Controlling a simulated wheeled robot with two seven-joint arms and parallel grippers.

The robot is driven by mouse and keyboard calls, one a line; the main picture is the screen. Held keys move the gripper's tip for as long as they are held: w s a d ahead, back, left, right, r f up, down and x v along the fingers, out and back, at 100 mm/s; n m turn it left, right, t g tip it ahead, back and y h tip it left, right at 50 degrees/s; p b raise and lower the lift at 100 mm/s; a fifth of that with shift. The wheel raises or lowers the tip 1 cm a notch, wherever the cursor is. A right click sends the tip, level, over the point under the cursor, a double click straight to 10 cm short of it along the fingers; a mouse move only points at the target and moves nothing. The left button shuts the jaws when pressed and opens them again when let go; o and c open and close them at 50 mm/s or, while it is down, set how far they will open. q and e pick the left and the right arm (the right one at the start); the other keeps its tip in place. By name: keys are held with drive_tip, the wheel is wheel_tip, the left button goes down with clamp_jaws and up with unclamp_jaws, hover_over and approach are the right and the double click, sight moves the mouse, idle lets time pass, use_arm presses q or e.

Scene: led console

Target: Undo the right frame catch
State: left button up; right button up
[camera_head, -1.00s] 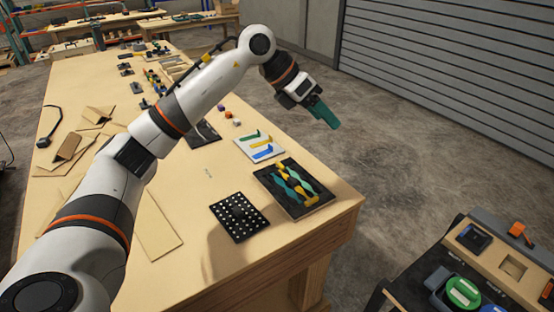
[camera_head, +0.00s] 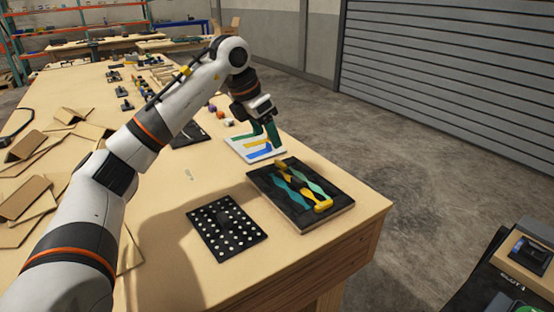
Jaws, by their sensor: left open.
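I cannot make out a frame catch in the head view. Part of a dark unit with a light wooden panel (camera_head: 505,272) shows at the lower right edge, cut off by the picture. A small dark module (camera_head: 530,252) sits in that panel. My left gripper (camera_head: 264,138), with dark green fingers, is open and points down at the far part of the white board (camera_head: 240,150) with green, yellow and blue strips. I cannot tell whether the fingers touch the board.
A black tray (camera_head: 339,209) of twisted coloured pieces lies near the wooden table's (camera_head: 275,258) right edge. A black plate with white dots (camera_head: 225,229) lies left of it. Brown cardboard pieces (camera_head: 25,195) lie at the left. Grey floor (camera_head: 415,170) is open to the right.

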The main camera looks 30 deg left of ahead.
sight(280, 162)
use_arm(q)
drive_tip(key=x, duration=0.8)
drive_tip(key=shift+w+f, duration=0.15)
drive_tip(key=shift+f, duration=0.15)
drive_tip(key=shift+c, duration=1.3)
drive_tip(key=c, duration=0.7)
